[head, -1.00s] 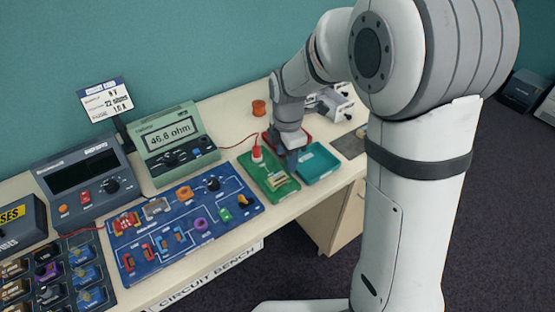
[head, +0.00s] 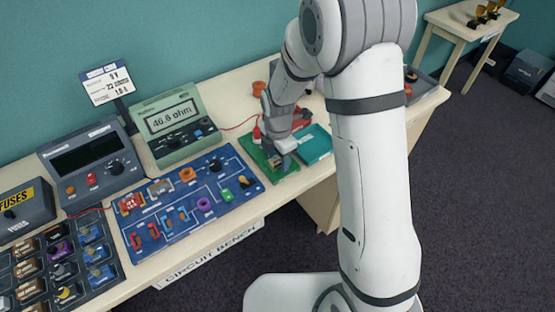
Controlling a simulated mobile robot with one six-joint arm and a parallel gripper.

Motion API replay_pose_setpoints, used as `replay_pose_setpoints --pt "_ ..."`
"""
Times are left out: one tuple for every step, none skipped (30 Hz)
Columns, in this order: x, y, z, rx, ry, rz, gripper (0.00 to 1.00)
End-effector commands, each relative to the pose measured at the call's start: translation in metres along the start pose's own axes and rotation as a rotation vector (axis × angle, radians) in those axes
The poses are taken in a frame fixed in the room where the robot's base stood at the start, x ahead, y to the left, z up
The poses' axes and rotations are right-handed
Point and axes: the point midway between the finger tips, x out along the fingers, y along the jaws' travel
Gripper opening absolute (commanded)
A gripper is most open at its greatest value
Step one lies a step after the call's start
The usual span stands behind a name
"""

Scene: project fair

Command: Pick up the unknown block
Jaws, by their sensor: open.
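A green board (head: 264,172) lies on the bench right of the blue circuit board. A small pale block (head: 276,163) sits on it, partly hidden by my gripper; I take it for the unknown block, but no label is readable. A red plug (head: 257,133) stands at the board's back left. My gripper (head: 283,160) points down at the right part of the green board, close to the pale block. Its jaws are open. The fingertips are small and partly hidden, so I cannot tell whether they touch or straddle the block.
A teal tray (head: 315,148) lies just right of my gripper. The blue circuit board (head: 152,218) is at left, with the green meter (head: 172,122) reading 46.8 ohm behind it. A red lead runs from the meter to the plug.

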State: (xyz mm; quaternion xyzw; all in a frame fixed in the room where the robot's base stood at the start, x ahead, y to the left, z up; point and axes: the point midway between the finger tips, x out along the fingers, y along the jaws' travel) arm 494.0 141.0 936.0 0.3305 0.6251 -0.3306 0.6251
Motion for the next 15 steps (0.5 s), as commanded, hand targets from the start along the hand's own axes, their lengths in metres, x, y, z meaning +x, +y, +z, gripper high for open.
replay_pose_setpoints --pt "-0.0001 0.0 0.0002 0.0 0.0 0.0 0.53" --pt "-0.0001 0.0 0.0002 0.001 0.0 0.0 0.53" --pt "-0.0001 0.0 0.0002 0.001 0.0 0.0 0.5" --pt "-0.0002 0.0 0.0003 0.001 0.0 0.0 0.48" --pt "-0.0002 -0.0001 0.0003 0.001 0.0 0.0 0.45" --pt "-0.0002 -0.0001 0.0004 0.001 0.0 0.0 0.42" --pt "-0.0003 -0.0001 0.0004 0.001 0.0 0.0 0.4" --pt "-0.0003 -0.0001 0.0004 0.001 0.0 0.0 0.37" --pt "-0.0003 -0.0001 0.0005 0.001 0.0 0.0 0.34" --pt "-0.0003 -0.0001 0.0005 0.001 0.0 0.0 0.31" --pt "-0.0004 -0.0001 0.0005 0.001 0.0 0.0 0.29" --pt "-0.0004 -0.0001 0.0006 0.001 0.0 0.0 0.26" --pt "-0.0004 -0.0001 0.0006 0.001 0.0 0.0 0.23" --pt "-0.0004 -0.0002 0.0006 0.001 0.0 0.0 0.21" --pt "-0.0004 -0.0002 0.0006 0.001 0.0 0.0 0.18"
